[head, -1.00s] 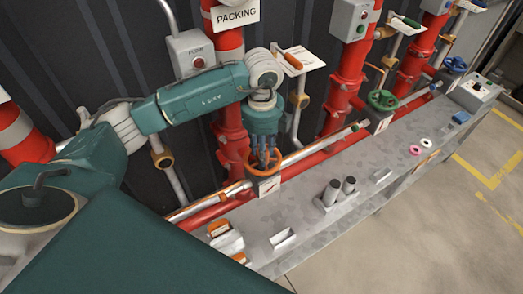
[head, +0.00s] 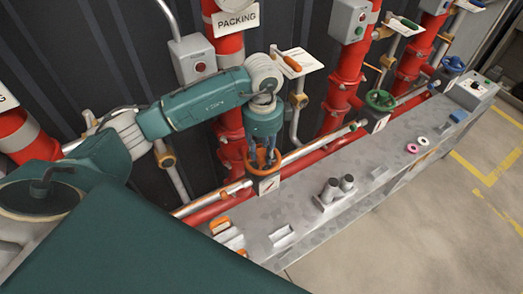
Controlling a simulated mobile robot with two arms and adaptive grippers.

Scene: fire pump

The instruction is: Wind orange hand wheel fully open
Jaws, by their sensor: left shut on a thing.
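The orange hand wheel (head: 249,167) sits on the pipe run in front of the red riser marked PACKING. My left gripper (head: 262,161) reaches down onto it from above, its fingers shut at the wheel. The fingers and wrist hide part of the wheel. My right gripper does not show.
A grey bench (head: 330,225) runs along the pipes with small cylinders (head: 329,190) and pink and white rings (head: 412,148) on it. A green hand wheel (head: 380,100) and a blue hand wheel (head: 453,65) lie further right. The floor at right is clear.

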